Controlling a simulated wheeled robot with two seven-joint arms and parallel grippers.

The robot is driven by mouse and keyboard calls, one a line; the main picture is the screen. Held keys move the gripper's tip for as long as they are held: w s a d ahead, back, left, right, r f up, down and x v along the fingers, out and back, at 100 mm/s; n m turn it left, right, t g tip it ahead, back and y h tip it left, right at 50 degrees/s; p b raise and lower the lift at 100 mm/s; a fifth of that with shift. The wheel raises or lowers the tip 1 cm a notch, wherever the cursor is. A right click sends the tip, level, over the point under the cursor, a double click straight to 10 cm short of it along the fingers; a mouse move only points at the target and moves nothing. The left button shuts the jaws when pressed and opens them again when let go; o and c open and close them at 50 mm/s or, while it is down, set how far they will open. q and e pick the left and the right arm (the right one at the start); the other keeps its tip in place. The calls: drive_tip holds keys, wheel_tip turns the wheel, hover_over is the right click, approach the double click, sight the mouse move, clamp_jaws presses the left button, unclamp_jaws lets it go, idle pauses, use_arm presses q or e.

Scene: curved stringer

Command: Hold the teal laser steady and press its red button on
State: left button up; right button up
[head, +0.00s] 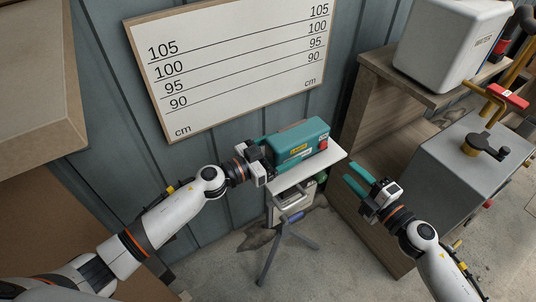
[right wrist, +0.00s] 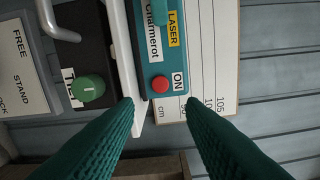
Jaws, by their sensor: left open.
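The teal laser (head: 298,145) sits on a white plate (head: 335,158) on top of a tripod stand. Its red button (head: 323,144) is on its right end; in the right wrist view the button (right wrist: 159,84) shows beside an ON label (right wrist: 178,82). My left gripper (head: 273,150) is open at the laser's left end, its fingers partly hidden; I cannot tell whether they touch it. My right gripper (head: 355,178) is open and empty, to the right of the laser and apart from it. In the right wrist view the button lies between its fingertips (right wrist: 160,106).
A green knob (right wrist: 88,88) and a FREE STAND LOCK label (right wrist: 20,70) are on the stand below the plate. A marked height board (head: 230,65) hangs on the wall behind. A wooden cabinet (head: 365,125) and a grey box (head: 465,165) stand at the right.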

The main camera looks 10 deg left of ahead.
use_arm(q)
drive_tip(key=shift+w+d, duration=0.15)
drive_tip(key=shift+d, duration=0.05)
drive_tip(key=c, duration=1.4)
use_arm(e)
drive_tip(key=shift+c, duration=0.2)
use_arm(q)
drive_tip(key=shift+c, duration=0.2)
use_arm(e)
clamp_jaws()
drive_tip(key=shift+a, duration=0.1)
